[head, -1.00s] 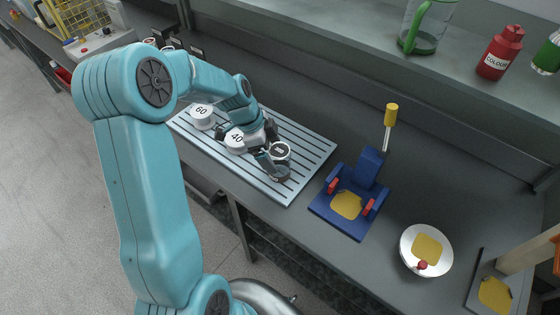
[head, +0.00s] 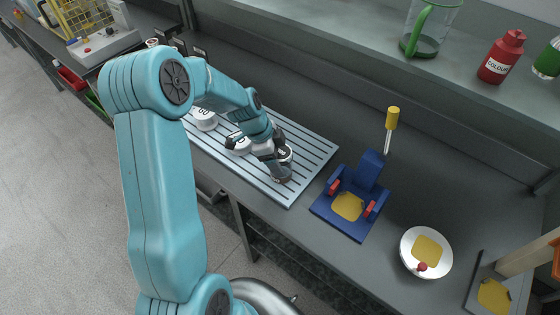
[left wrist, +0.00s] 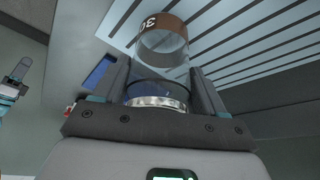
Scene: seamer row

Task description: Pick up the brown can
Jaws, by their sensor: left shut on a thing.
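The brown can (head: 285,154) stands near the right end of the slatted rack (head: 300,187). In the left wrist view it shows as a clear-looking cylinder with a brown band (left wrist: 172,26) bearing partly readable digits and a shiny metal rim nearer my gripper. My left gripper (head: 276,160) is shut on the can, with one finger on each side of it. In the head view the gripper hides part of the can. I cannot tell whether the can is lifted off the slats.
White cans (head: 205,119) stand on the rack left of my gripper. Right of the rack are a blue fixture (head: 345,208) with a yellow piece, a yellow-handled tool (head: 391,125) and a white bowl (head: 409,259). A shelf (head: 380,50) with a jug and bottles runs behind.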

